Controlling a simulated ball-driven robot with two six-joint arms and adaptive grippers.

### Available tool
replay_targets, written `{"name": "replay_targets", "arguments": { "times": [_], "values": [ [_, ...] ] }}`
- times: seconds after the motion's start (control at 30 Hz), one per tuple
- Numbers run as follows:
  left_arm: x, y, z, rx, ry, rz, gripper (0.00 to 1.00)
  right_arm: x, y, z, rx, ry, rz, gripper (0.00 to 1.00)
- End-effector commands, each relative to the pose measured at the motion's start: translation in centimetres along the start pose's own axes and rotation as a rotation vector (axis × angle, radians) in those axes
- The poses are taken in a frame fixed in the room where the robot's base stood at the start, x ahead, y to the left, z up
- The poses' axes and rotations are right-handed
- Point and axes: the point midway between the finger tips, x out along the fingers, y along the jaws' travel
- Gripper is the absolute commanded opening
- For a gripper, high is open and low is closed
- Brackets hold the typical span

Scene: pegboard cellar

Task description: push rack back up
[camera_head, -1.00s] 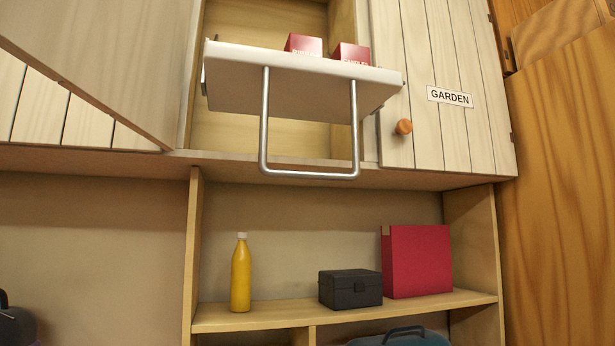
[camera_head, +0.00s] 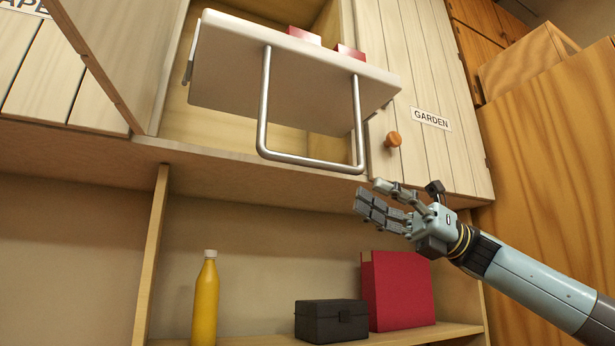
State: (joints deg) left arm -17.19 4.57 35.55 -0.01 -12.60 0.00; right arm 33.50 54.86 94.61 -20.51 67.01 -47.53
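The rack (camera_head: 290,75) is a white pull-down shelf with a silver U-shaped handle (camera_head: 310,162) hanging below it. It sticks out in front of an open upper cabinet and carries two red boxes, partly hidden by its front edge. My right gripper (camera_head: 368,196) is just below and right of the handle's lower right corner, apart from it as far as I can tell. Its fingers point left, look spread and hold nothing. My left gripper is not in view.
A closed door labelled GARDEN (camera_head: 431,118) with a wooden knob (camera_head: 393,139) is right of the rack. An open door (camera_head: 110,50) stands at left. Below, a shelf holds a yellow bottle (camera_head: 205,300), a black box (camera_head: 331,321) and a red binder (camera_head: 400,290).

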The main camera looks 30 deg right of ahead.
Motion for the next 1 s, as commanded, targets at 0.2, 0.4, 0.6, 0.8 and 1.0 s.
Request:
{"name": "replay_targets", "arguments": {
  "times": [0.2,0.4,0.6,0.8,1.0],
  "values": [
    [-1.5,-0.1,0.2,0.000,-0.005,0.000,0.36,3.1,0.5,0.4,-0.011,0.009,0.013,0.36],
    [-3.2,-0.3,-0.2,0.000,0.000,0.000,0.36,7.3,0.5,0.4,-0.007,0.007,0.013,0.36],
    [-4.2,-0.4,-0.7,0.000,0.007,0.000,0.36,9.9,0.4,0.2,-0.005,0.007,0.010,0.36],
    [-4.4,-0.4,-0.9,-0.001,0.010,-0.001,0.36,10.6,0.3,-0.1,-0.006,0.008,0.007,0.36],
    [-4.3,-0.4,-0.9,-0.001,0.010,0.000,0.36,10.6,0.3,-0.1,-0.005,0.008,0.007,0.35]
  ]
}}
